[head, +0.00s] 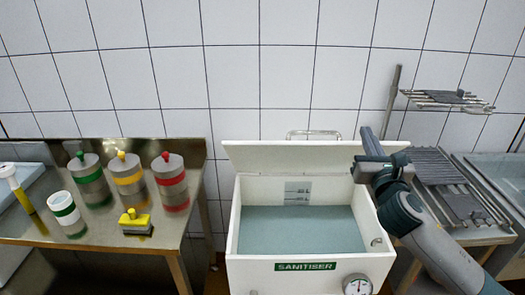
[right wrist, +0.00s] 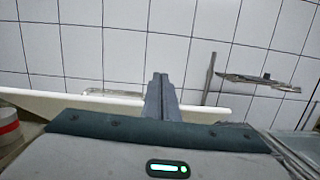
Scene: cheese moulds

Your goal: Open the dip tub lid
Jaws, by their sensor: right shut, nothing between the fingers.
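The white dip tub (head: 305,250), labelled SANITISER, stands in the middle of the head view, holding blue-green liquid. Its white lid (head: 285,158) is raised and stands up along the tub's back edge, with a metal handle (head: 314,132) behind its top. My right gripper (head: 367,135) is shut and empty at the lid's right part, its fingers pointing up. In the right wrist view the shut fingers (right wrist: 161,82) overlap the lid's top edge (right wrist: 60,103); I cannot tell whether they touch it. My left gripper is out of view.
A steel table (head: 110,237) on the left holds several weights with coloured knobs, a white cup (head: 63,210) and a yellow brush (head: 135,220). A dial gauge (head: 357,285) is on the tub's front. A grey rack (head: 445,170) stands right, beneath a wall rack (head: 450,98).

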